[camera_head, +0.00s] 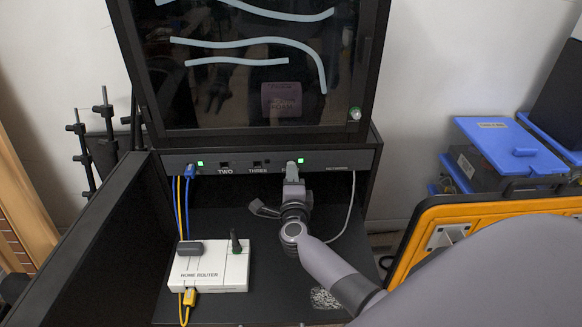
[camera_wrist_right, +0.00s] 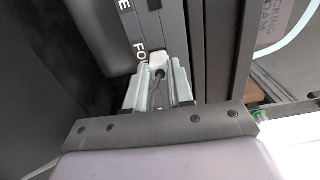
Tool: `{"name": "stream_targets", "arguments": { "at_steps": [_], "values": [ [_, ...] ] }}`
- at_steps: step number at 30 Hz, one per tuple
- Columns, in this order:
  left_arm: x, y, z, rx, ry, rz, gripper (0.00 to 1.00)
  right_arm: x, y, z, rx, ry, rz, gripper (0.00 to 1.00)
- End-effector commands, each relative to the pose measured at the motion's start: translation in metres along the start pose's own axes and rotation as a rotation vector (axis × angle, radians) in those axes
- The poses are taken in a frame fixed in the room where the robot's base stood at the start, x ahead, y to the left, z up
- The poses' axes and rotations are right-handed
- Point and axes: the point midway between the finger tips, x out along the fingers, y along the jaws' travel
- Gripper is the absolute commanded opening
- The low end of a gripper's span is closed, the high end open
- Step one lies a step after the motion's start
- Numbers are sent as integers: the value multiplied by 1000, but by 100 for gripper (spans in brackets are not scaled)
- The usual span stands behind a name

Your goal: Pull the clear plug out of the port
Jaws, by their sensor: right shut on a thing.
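The clear plug (camera_wrist_right: 158,62) shows as a pale, whitish block at the panel face beside the partly hidden "FO" label in the right wrist view. My right gripper (camera_wrist_right: 154,84) is shut on it, with a finger on each side. In the head view my right gripper (camera_head: 292,176) reaches up to the right part of the port panel (camera_head: 325,161), by a lit green light. The plug and its port are mostly hidden there by the gripper. Whether the plug is fully seated cannot be told. My left gripper is not in view.
A blue plug (camera_head: 190,171) sits in the panel's left end. A white router box (camera_head: 222,272) stands on the dark shelf, with yellow cables (camera_head: 183,219) beside it. A thin grey cable (camera_head: 347,222) hangs right of my gripper. A dark glass door (camera_head: 255,70) rises above.

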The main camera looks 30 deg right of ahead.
Motion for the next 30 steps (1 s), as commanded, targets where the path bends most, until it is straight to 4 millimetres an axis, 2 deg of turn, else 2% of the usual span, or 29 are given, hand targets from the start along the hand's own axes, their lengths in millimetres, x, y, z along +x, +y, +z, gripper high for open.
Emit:
{"name": "stream_targets", "arguments": {
  "at_steps": [14, 30],
  "values": [
    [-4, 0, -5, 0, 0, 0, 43, -12, 1, 0, 0, 0, 3, 0],
    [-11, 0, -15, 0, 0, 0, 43, -44, 1, 1, 0, -1, 4, 0]
  ]
}}
